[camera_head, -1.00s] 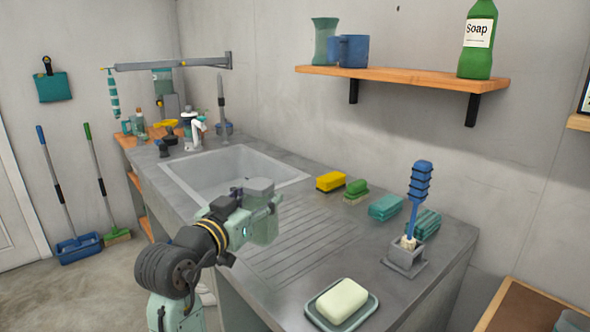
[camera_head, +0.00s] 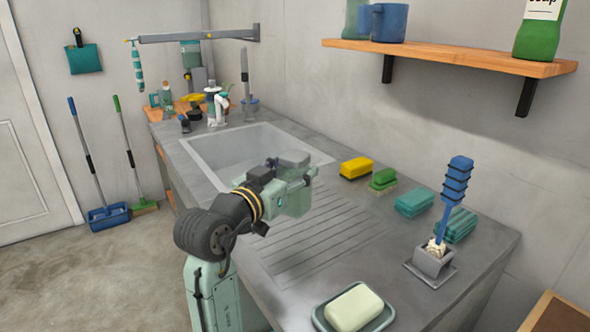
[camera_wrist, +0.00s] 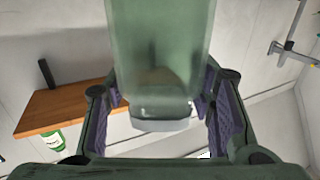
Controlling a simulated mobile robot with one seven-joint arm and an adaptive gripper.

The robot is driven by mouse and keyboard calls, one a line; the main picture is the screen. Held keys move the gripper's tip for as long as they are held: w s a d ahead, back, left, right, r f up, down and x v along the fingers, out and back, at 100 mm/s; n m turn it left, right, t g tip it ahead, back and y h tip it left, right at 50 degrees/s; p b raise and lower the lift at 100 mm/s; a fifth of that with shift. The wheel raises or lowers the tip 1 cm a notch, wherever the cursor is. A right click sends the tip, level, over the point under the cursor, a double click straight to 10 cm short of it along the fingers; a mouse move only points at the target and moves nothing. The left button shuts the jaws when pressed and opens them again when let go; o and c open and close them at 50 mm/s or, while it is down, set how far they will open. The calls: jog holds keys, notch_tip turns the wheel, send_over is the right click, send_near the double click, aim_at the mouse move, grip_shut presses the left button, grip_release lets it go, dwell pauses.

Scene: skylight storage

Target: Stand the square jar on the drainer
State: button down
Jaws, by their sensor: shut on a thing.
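The square jar (camera_wrist: 160,60) is translucent green with a grey lid and fills the upper middle of the wrist view. My gripper (camera_wrist: 160,102) is shut on it, with a purple pad on each side. The wrist picture is upside down, so the jar looks roughly upright, lid up. In the head view my gripper (camera_head: 291,190) appears over the near right edge of the sink, by the drainer; the jar's lower part is hard to tell from my gripper there. The drainer (camera_head: 322,237) is the grooved grey area right of the sink, and its visible grooves are bare.
The sink (camera_head: 235,150) lies left of the drainer. A yellow sponge (camera_head: 356,167), a green brush (camera_head: 383,179) and teal sponges (camera_head: 414,203) line the wall side. A blue-handled brush in a holder (camera_head: 433,263) and a soap dish (camera_head: 325,318) stand to the right.

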aim_at(294, 199)
jog(key=shift+f+b, duration=2.2)
jog(key=shift+f, duration=0.65)
jog(key=shift+f+b, duration=0.5)
jog(key=shift+f, duration=0.1)
jog(key=c, duration=0.6)
grip_release()
jog(key=shift+c, duration=0.2)
jog(key=shift+f, duration=0.1)
jog(key=shift+v, duration=4)
jog(key=shift+s, duration=0.1)
jog(key=v, duration=1.2)
